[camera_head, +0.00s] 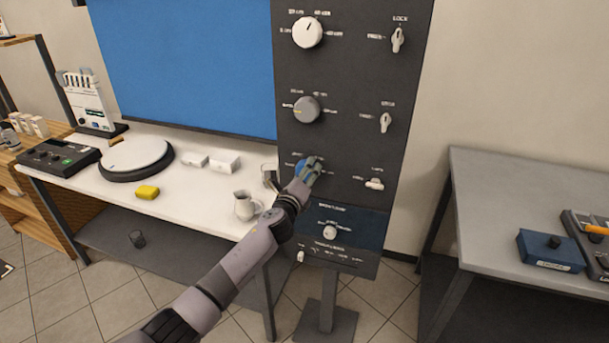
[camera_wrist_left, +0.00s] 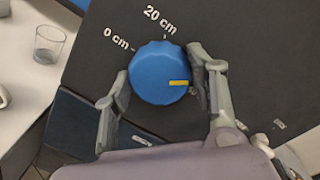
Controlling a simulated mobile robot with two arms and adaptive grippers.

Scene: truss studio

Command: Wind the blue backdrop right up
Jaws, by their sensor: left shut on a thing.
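The blue backdrop (camera_head: 190,65) hangs behind the white table, its lower edge a little above the tabletop. A blue knob (camera_head: 299,168) sits third down in the left column of the dark control panel (camera_head: 350,85). In the left wrist view the blue knob (camera_wrist_left: 155,68) has a yellow mark pointing right, away from the "0 cm" and "20 cm" labels at its upper left. My left gripper (camera_head: 311,168) is at this knob, partly covering it and its labels. In the left wrist view its fingers (camera_wrist_left: 160,84) are shut on opposite sides of the knob. My right gripper is out of view.
A white knob (camera_head: 308,32) and a grey knob (camera_head: 306,109) sit above, with several switches to the right. A jug (camera_head: 246,205), yellow sponge (camera_head: 148,192) and round turntable (camera_head: 136,157) stand on the table. A grey table (camera_head: 520,190) stands at right, with floor between.

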